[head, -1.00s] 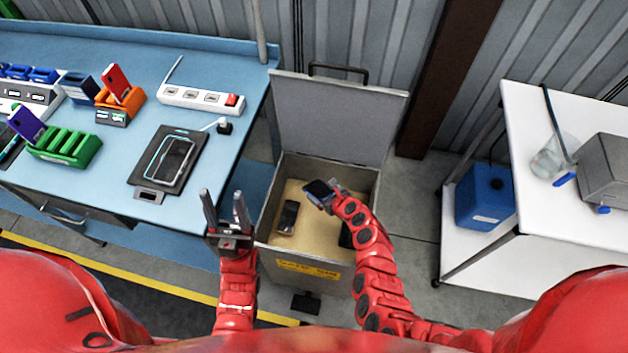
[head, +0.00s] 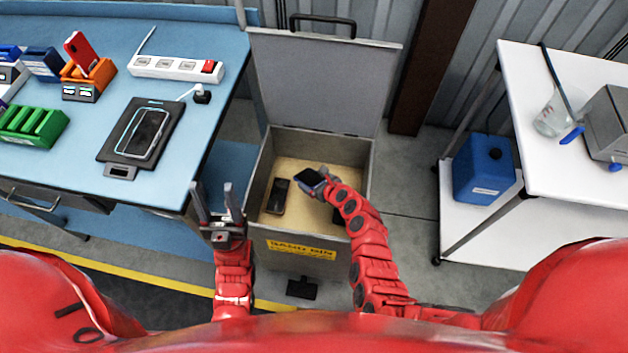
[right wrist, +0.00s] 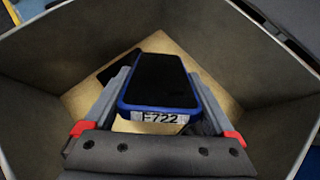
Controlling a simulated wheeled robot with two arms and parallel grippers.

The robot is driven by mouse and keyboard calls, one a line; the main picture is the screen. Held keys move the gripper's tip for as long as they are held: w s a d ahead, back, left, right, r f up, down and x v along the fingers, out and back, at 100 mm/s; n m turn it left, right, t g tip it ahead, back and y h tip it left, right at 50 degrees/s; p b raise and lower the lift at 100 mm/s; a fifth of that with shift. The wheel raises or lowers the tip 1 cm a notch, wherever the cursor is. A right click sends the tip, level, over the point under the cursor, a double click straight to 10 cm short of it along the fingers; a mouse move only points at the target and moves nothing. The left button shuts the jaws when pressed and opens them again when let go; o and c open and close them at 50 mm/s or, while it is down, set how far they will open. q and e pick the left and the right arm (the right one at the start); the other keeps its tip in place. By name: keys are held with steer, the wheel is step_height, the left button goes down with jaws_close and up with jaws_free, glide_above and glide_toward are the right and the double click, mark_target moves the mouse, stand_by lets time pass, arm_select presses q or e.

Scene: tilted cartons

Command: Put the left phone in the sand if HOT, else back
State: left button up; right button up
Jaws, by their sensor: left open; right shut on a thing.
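My right gripper (head: 320,181) is shut on a blue-cased phone (head: 309,177) and holds it inside the open sand bin (head: 262,205), above the sand. In the right wrist view the phone (right wrist: 158,82) lies between the fingers, dark screen up, with a label ending in "722" on its near edge. A dark phone (head: 278,196) lies on the sand to the left; part of it shows in the right wrist view (right wrist: 118,66). Another dark thing on the sand is mostly hidden by my right arm. My left gripper (head: 219,203) is open and empty, left of the bin.
The bin's lid (head: 318,85) stands open at the back. On the blue bench (head: 200,110) a phone (head: 143,132) lies on a black pad, near a power strip (head: 176,68), an orange holder with a red phone (head: 82,53) and a green rack (head: 34,126). A white table (head: 580,180) stands right.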

steer(key=shift+f+b, duration=4.95)
steer(key=shift+f, duration=0.7)
steer(key=shift+f+b, duration=0.3)
steer(key=shift+f, duration=0.15)
steer(key=o, duration=1.1)
steer(key=shift+s+r, duration=0.1)
